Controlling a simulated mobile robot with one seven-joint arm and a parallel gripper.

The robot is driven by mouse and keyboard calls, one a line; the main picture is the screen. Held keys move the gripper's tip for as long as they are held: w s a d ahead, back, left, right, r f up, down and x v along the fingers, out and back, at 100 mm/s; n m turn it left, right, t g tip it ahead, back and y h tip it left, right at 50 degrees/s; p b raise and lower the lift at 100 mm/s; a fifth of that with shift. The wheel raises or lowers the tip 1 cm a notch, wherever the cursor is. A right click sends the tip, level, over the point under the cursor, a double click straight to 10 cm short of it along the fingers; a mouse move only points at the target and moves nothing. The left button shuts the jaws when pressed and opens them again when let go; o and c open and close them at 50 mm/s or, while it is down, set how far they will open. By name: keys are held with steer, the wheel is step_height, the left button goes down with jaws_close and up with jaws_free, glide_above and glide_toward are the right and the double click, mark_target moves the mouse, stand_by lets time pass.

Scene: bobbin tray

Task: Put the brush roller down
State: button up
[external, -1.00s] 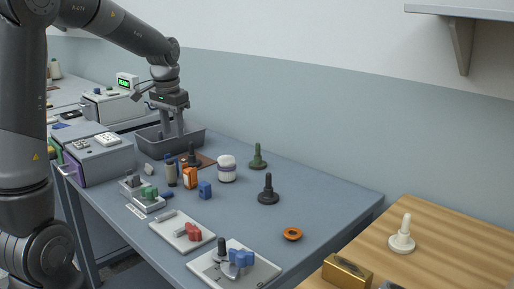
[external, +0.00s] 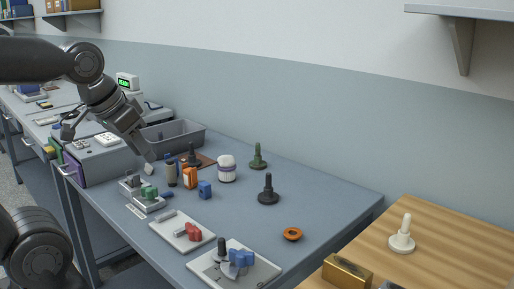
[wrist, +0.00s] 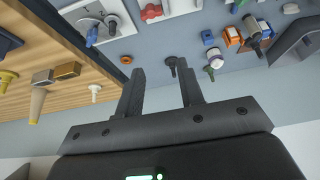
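My gripper (external: 147,152) hangs tilted in front of the grey tray (external: 203,138) in the external view. In the wrist view my gripper (wrist: 160,67) has its two fingers well apart, with nothing between them. I cannot pick out the brush roller for certain. A white ribbed cylinder with a purple band (external: 227,170) stands upright on the blue-grey table, apart from the gripper; it also shows in the wrist view (wrist: 215,60). The tray's visible inside looks bare, but its near-left part is hidden behind my gripper.
Near the tray stand an orange block (external: 190,178), a blue block (external: 204,190) and a tan-and-dark cylinder (external: 171,174). Dark-based knobs (external: 268,190), an orange ring (external: 292,234) and fixture plates (external: 182,232) lie further right. A grey box (external: 100,163) stands at left. The right-rear tabletop is clear.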

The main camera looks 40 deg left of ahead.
steer(key=shift+s, duration=0.1)
stand_by(0.3)
steer(key=w+d+f+n+t+h, duration=0.2)
steer(key=w, duration=0.8)
steer(key=n+g+y, duration=0.1)
steer(key=n+y, duration=0.8)
steer(key=y, duration=0.3)
glide_toward(170, 166)
steer(key=x, duration=0.4)
steer(key=shift+w+a, duration=0.1)
steer(key=shift+a, duration=0.25)
steer(key=shift+x, duration=2.85)
steer(key=shift+d+f, duration=0.15)
